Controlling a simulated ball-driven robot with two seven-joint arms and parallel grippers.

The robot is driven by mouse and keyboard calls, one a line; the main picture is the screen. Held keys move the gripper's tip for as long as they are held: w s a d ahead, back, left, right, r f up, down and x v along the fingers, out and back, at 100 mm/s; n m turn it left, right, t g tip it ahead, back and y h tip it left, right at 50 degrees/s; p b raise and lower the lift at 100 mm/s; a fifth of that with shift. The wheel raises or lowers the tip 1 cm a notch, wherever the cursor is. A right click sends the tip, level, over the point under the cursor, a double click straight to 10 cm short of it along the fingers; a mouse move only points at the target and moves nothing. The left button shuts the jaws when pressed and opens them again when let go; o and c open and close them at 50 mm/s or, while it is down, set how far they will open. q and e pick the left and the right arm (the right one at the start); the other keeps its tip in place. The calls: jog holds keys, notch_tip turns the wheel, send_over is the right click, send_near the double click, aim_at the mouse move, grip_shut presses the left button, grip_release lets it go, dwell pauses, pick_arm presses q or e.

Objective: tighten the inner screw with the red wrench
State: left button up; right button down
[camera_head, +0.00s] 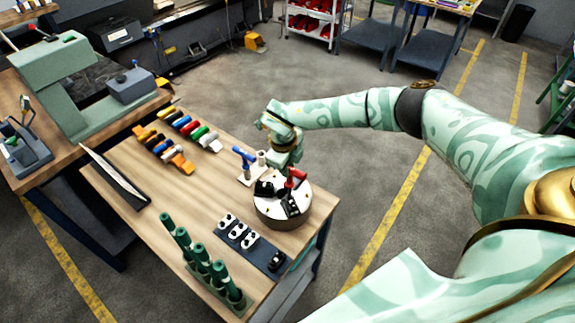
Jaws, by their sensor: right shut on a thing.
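A red wrench (297,174) stands over the right part of a round white-topped fixture with a dark rim (283,222) at the table's right edge. My right gripper (282,190) reaches down over this fixture and is shut on the red wrench. Its fingers cover part of the wrench and of the fixture's top. I cannot make out the inner screw; the wrench's lower end is hidden too. My left gripper is out of view.
A blue tool (244,154) stands in a pale holder (250,180) beside the fixture. Coloured tools (187,128) lie at the back; green cylinders (200,258) and a dark tray (236,235) of white parts are in front. The middle of the wooden table (185,195) is clear.

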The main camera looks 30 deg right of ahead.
jog(key=m, duration=0.5)
jog(key=shift+w+d+g+p, duration=0.1)
jog(key=shift+w+g+p, duration=0.05)
jog(key=shift+g+p, duration=0.25)
jog(key=shift+d+m+g+p, duration=0.15)
jog(key=shift+m+g+p, duration=0.25)
jog(key=shift+m, duration=2.7)
jog(key=shift+d+m, duration=0.1)
jog(key=shift+m, duration=1.3)
jog(key=shift+m+g+y+p, duration=0.3)
jog(key=shift+m+p, duration=0.15)
jog(key=shift+m, duration=0.95)
jog(key=shift+d+r+m, duration=0.1)
jog(key=shift+m, duration=0.5)
jog(key=shift+m+p, duration=0.4)
jog(key=shift+m, duration=0.4)
